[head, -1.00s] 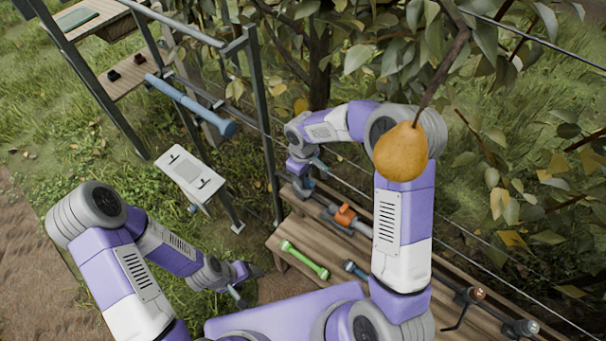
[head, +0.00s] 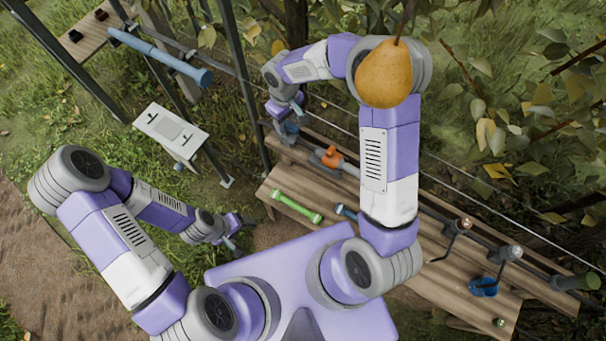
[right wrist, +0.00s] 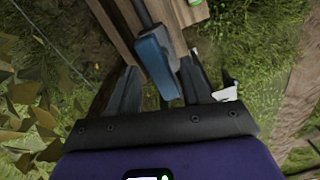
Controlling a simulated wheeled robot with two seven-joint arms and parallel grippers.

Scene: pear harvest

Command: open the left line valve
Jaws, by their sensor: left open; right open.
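A grey pipe (head: 350,169) runs along the back of the wooden bench. At its left end is a blue piece (head: 290,128) that looks like a valve handle; I cannot tell for sure that it is the left line valve. My right gripper (head: 298,108) is just above it. In the right wrist view the blue handle (right wrist: 155,66) lies between the open fingers of the right gripper (right wrist: 158,88), not clamped. An orange fitting (head: 330,158) sits on the pipe further right. My left gripper (head: 236,236) is open and empty, low over the grass left of the bench.
A pear (head: 384,73) hangs in front of my right arm's elbow. The bench (head: 450,280) also carries a green bar (head: 297,205), a blue cup (head: 484,287) and dark levers. A metal frame with a blue tube (head: 160,55) and a white panel (head: 170,132) stand left.

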